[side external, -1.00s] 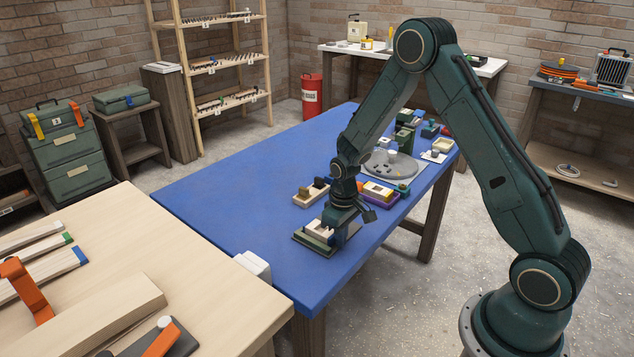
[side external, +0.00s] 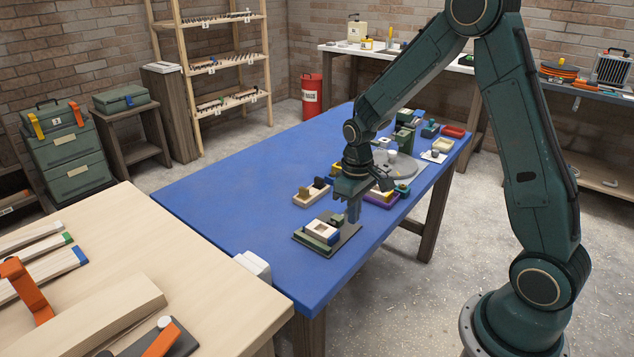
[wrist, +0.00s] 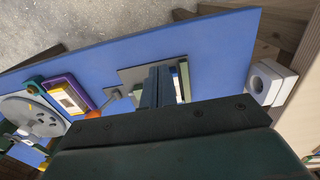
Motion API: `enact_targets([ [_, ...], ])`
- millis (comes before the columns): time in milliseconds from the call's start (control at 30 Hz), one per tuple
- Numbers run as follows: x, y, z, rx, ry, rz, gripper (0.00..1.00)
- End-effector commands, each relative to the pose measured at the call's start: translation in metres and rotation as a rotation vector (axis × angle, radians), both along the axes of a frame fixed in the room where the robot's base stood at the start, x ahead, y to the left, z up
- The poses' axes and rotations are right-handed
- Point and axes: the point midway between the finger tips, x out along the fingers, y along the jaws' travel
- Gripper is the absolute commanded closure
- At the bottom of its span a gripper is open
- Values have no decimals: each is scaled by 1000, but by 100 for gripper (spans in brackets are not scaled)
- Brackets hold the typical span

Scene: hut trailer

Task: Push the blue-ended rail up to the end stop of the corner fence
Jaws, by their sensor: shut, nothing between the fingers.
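The corner fence (side external: 303,240), dark green, stands on a grey plate (side external: 346,234) near the front edge of the blue table. Pale rail pieces lie within it in a frame-like layout. The blue-ended rail (side external: 334,239) shows its blue end at the right of this layout. Whether it touches the end stop is too small to tell. My gripper (side external: 353,220) is shut and empty, pointing down just right of and above the rails. In the wrist view my gripper (wrist: 160,72) hides much of the fixture; a strip of the green fence (wrist: 184,75) shows beside it.
A wooden block holder (side external: 310,197) stands behind the fixture, and a purple tray (side external: 381,201) and grey round plate (side external: 402,168) stand farther right. A white block (side external: 253,265) sits at the table's near-left edge. The table's left part is clear.

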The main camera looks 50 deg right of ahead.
Motion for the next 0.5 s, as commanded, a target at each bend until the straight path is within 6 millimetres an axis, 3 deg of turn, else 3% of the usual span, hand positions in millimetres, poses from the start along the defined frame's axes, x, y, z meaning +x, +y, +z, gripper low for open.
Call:
enact_targets([
  [400, 0, 0, 7, 0, 0, 0, 100],
  [500, 0, 0, 7, 0, 0, 1, 82],
])
